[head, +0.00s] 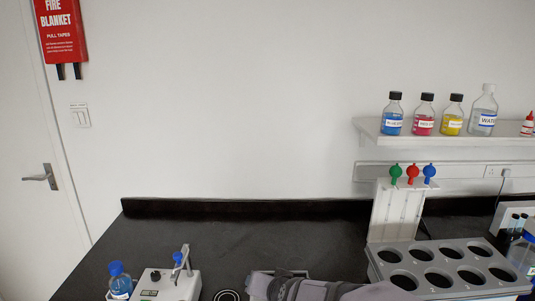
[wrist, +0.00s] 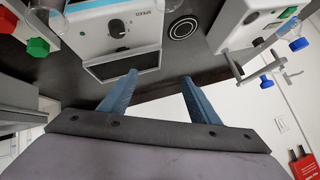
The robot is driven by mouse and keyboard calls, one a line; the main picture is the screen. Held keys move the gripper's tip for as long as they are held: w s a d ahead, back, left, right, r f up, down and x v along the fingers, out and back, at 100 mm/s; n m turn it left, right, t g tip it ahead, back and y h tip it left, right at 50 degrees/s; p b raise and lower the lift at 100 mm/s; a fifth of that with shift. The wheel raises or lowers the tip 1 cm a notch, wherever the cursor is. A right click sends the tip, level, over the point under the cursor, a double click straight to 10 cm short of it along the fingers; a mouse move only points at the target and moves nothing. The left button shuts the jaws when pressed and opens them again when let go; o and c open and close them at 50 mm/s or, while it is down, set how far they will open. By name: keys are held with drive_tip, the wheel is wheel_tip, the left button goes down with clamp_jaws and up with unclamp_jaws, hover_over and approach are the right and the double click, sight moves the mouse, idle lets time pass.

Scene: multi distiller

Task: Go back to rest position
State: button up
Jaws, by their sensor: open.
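My gripper (wrist: 160,76) shows in the wrist view with its two blue fingers spread apart and nothing between them. The fingers point toward the dark bench top and the front of a white device with a speed knob (wrist: 117,28). No finger visibly touches anything. In the head view, part of my grey arm shows low in the middle, at the bottom edge of the picture. My fingertips cannot be made out there.
A white device with a clamp (head: 172,284) and a blue-capped bottle (head: 120,282) stand at the lower left. A grey rack with round holes (head: 450,292) is at the lower right. Several bottles stand on a wall shelf (head: 450,138). The back-left bench top (head: 210,232) is clear.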

drive_tip(key=s+d+f+g+h, duration=0.1)
drive_tip(key=s+d+g, duration=0.1)
drive_tip(key=s+d, duration=0.35)
drive_tip(key=s+d+f+n+g, duration=0.1)
drive_tip(key=s+d+f+g, duration=0.1)
drive_tip(key=s, duration=0.4)
drive_tip(key=s+d+f+g+h, duration=0.1)
drive_tip(key=s+d+f+g, duration=0.1)
drive_tip(key=s, duration=0.4)
drive_tip(key=s+d+f+n+g+h+p, duration=0.1)
drive_tip(key=s+d+f+g, duration=0.2)
drive_tip(key=s, duration=0.4)
drive_tip(key=d+f, duration=0.1)
drive_tip(key=d, duration=0.1)
drive_tip(key=shift+d+n, duration=0.3)
drive_tip(key=shift+d, duration=0.05)
